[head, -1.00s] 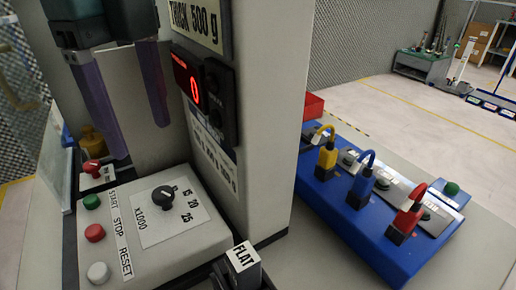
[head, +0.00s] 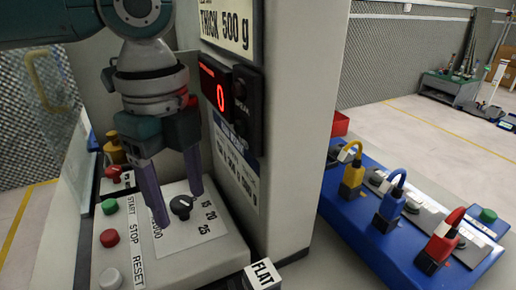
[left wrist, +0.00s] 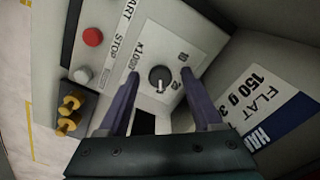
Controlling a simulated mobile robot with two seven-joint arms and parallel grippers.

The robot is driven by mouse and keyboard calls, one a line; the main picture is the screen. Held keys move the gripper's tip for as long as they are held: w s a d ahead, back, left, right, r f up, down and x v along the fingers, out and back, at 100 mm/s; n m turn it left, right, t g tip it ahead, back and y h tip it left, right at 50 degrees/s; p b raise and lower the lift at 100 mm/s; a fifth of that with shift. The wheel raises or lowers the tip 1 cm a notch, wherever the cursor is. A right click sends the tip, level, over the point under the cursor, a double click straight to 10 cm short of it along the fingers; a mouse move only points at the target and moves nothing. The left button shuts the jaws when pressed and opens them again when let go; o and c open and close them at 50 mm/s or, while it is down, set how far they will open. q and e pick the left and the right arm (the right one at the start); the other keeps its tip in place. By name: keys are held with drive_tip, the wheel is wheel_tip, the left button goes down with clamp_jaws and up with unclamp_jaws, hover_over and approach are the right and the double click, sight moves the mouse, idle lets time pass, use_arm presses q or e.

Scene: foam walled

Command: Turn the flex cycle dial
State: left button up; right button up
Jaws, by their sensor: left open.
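The flex cycle dial (head: 181,206) is a small black knob with a white pointer mark, on a white label reading x1000 with 15, 20 and 25. It sits on a sloped light-grey control box (head: 215,252). My left gripper (head: 178,208) is open above the box, its purple fingers pointing down, one on each side of the dial in the picture. In the left wrist view the dial (left wrist: 159,78) shows between and beyond the two fingertips (left wrist: 162,78), with a gap to each. No contact shows. My right gripper is not in view.
Start, stop and reset buttons (head: 109,238) line the box's left side. A grey column with a red display (head: 220,96) rises close to the right of the gripper. A blue fixture (head: 375,235) with yellow, blue and red connectors stands further right.

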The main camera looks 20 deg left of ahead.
use_arm(q)
drive_tip(key=shift+c, duration=0.3)
clamp_jaws()
idle(0.3)
